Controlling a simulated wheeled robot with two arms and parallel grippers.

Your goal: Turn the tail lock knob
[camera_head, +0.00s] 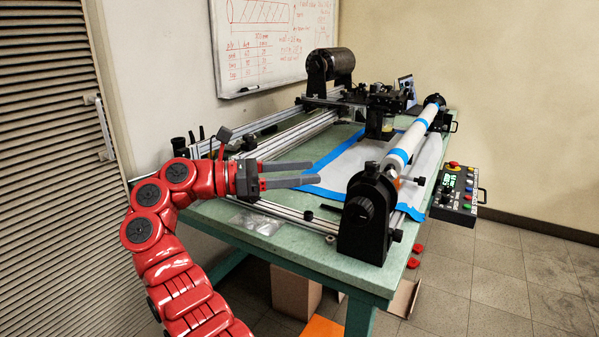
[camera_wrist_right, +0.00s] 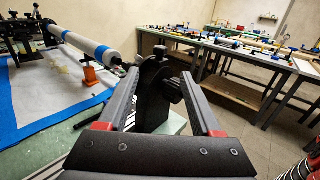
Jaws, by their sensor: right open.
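A black tailstock (camera_head: 372,190) stands at the near end of the winding machine on the green table. A round ridged black knob (camera_head: 358,209) sticks out of its near face. A smaller black knob (camera_head: 396,236) is low on its right side. I cannot tell which one is the tail lock knob. My right gripper (camera_head: 317,173) is open and empty, to the left of the tailstock and apart from it. In the right wrist view the tailstock (camera_wrist_right: 152,92) shows between the fingers, with the round knob (camera_wrist_right: 172,90) near the right finger. My left gripper is not in view.
A white mandrel with blue bands (camera_head: 408,146) runs back from the tailstock. A control box (camera_head: 458,190) hangs at the table's right edge. Metal rails (camera_head: 290,212) lie below my gripper. Other workbenches (camera_wrist_right: 250,55) stand beyond in the wrist view.

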